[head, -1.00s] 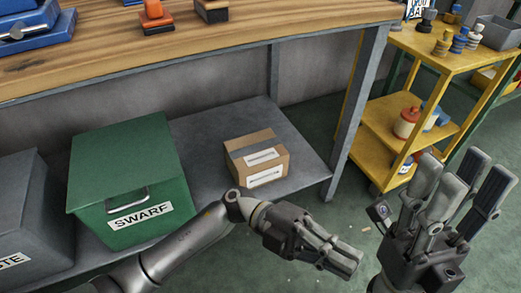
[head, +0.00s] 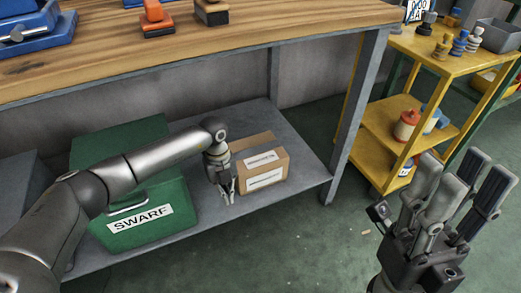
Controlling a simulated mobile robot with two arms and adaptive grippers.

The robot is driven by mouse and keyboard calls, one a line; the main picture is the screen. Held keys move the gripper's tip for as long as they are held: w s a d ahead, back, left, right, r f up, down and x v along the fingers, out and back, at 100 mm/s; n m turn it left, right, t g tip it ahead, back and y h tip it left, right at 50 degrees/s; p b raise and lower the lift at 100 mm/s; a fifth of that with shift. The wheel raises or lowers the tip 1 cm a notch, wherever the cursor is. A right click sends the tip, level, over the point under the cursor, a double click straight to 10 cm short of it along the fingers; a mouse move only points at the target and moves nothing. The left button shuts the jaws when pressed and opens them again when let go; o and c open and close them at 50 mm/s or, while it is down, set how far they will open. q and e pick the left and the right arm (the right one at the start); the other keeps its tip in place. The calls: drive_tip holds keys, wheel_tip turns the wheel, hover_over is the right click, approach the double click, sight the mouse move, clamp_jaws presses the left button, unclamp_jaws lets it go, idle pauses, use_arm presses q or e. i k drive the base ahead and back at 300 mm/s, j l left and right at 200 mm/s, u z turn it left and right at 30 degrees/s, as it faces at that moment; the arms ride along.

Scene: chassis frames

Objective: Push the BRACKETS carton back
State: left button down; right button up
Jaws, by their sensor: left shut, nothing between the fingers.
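The carton (head: 265,165) is a small brown cardboard box with white labels whose words are too small to read. It sits on the grey lower shelf (head: 300,160) under the wooden bench, right of the green SWARF bin. My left gripper (head: 229,200) is shut and points down at the carton's left front corner, covering part of its left side. I cannot tell whether it touches the carton. My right gripper (head: 470,195) is at the lower right, fingers up and spread apart, empty and away from the shelf.
The green SWARF bin (head: 160,225) stands close to the left of my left gripper, partly behind my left arm. A bench leg (head: 352,120) is right of the carton. A yellow cart (head: 390,130) stands further right. The shelf right of the carton is bare.

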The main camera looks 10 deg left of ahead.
sight(262, 161)
drive_tip(key=i, duration=0.95)
